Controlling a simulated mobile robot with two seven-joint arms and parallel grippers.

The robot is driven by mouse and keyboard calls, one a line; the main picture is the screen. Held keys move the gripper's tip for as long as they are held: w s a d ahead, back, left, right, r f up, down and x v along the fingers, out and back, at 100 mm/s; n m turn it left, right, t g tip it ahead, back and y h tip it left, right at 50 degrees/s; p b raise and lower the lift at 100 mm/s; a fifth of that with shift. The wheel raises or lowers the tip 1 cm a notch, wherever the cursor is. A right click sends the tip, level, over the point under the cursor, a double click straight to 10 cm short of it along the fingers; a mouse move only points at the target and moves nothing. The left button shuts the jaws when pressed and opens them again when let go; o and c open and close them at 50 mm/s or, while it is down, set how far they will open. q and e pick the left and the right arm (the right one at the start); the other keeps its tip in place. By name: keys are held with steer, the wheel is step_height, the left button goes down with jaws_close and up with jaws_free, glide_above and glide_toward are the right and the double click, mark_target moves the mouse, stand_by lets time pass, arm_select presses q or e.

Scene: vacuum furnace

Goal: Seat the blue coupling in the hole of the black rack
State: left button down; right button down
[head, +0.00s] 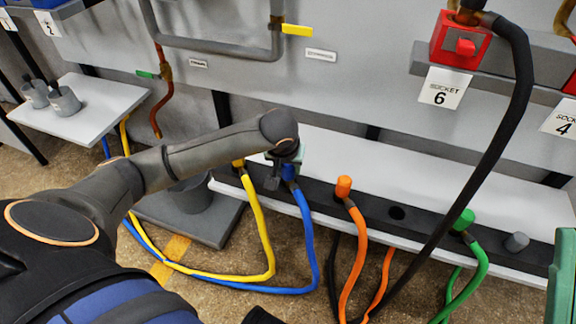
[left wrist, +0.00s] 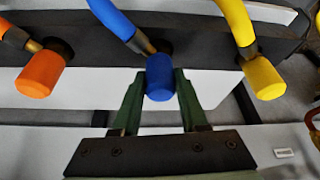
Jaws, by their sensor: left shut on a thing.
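The blue coupling (head: 289,172) is at the black rack (head: 370,205), between the yellow and orange ones, with a blue hose running down from it. In the left wrist view the blue coupling (left wrist: 160,78) sits between the green fingers of my left gripper (left wrist: 160,90). My left gripper (head: 284,160) is shut on it, coming from above, and hides part of it in the head view. The black rack (left wrist: 110,22) also shows behind the coupling in the left wrist view. I cannot tell how deep the coupling sits in its hole. My right gripper is not in view.
A yellow coupling (left wrist: 262,78) and an orange coupling (head: 343,187) flank the blue one. An empty hole (head: 397,213), a green coupling (head: 464,218) and a grey plug (head: 516,241) are farther right. A black hose (head: 490,150) hangs from the red socket block (head: 461,38).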

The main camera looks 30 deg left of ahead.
arm_select(q)
steer(key=shift+f, duration=0.1)
steer(key=shift+c, duration=1.8)
jaws_free()
steer(key=p+v, duration=0.4)
steer(key=v, duration=0.8)
steer(key=shift+s+r, duration=0.15)
steer(key=shift+r, duration=0.1)
